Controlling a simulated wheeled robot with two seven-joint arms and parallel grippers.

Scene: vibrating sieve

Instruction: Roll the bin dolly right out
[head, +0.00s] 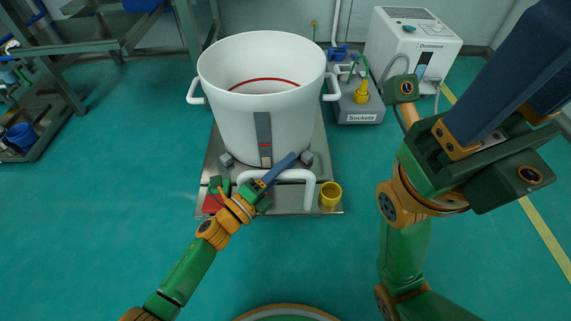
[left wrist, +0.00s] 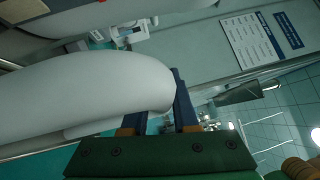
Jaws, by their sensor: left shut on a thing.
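The bin dolly (head: 278,203) is a flat steel plate on the floor. A large white bin (head: 235,128) with a red line inside stands upright on it, between small grey blocks. A white bent push handle (head: 310,191) rises at the dolly's near edge. My left gripper (head: 284,168) is shut on this handle. In the left wrist view the white handle (left wrist: 100,90) passes between my blue fingers (left wrist: 180,100). My right gripper (head: 515,85) is raised at the upper right, away from the dolly; its fingertips run out of view.
A grey box labelled Sockets (head: 362,117) stands close right of the dolly. A white machine (head: 412,45) is behind it. A yellow cup (head: 331,194) sits at the dolly's near right corner. Metal racks (head: 60,65) stand left. The green floor in front and left is clear.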

